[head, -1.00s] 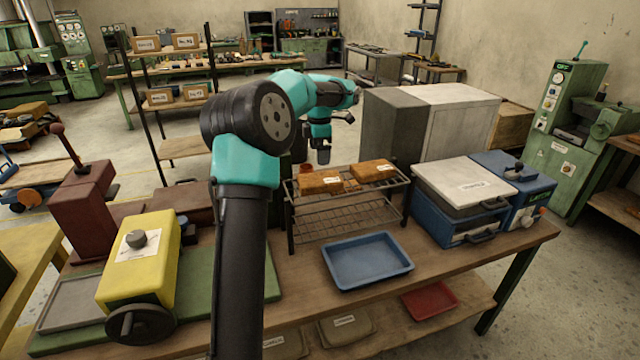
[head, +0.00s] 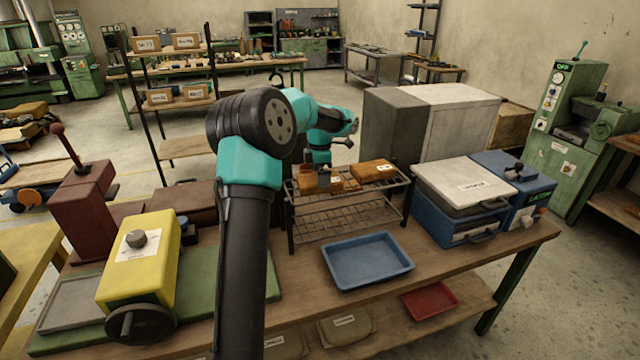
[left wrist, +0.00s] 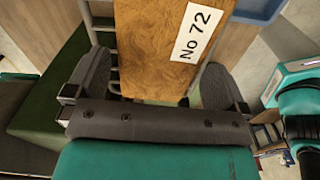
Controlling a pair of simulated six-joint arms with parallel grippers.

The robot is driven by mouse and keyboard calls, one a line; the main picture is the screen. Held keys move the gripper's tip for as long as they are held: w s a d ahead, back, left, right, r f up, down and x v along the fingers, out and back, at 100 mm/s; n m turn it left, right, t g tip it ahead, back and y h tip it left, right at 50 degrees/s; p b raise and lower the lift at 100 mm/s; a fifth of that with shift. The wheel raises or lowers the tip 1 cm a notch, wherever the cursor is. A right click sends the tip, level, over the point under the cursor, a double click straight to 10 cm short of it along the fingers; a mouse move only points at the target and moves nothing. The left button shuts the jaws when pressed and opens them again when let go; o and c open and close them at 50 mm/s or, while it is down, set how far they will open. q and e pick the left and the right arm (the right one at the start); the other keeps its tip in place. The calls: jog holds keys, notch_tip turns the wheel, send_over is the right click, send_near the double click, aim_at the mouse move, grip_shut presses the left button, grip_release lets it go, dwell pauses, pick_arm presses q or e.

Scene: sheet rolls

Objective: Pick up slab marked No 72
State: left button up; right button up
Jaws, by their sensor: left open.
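An orange-brown slab (left wrist: 150,50) with a white label reading "No 72" fills the middle of the left wrist view. My left gripper (left wrist: 152,82) is open, with one dark finger on each side of the slab's near end. I cannot tell whether the fingers touch it. In the head view my left gripper (head: 323,180) is low over the left slab (head: 306,184) on the wire rack (head: 345,208) and partly hides it. Another slab (head: 372,171) lies on the rack's right side. The labels there are too small to read. My right gripper is not in view.
A blue tray (head: 366,262) stands on the bench in front of the rack. A blue case with a pale lid (head: 463,184) stands right of the rack, and a yellow machine (head: 140,262) stands at the left. A grey cabinet (head: 430,125) is behind the rack.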

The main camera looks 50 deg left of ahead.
pick_arm(q)
jog(key=shift+f, duration=1.45)
jog(key=shift+c, duration=0.3)
jog(key=c, duration=0.8)
jog(key=shift+r, duration=0.1)
jog(key=shift+r, duration=1.5)
jog(key=shift+s+d+r, duration=0.1)
jog(key=shift+d+r, duration=0.05)
jog(key=shift+r, duration=0.1)
jog(key=s+d, duration=0.3)
jog(key=d, duration=0.1)
jog(key=s+d+r, duration=0.1)
jog(key=s+d, duration=0.6)
jog(key=shift+s+d+r, duration=0.2)
jog(key=shift+d, duration=0.2)
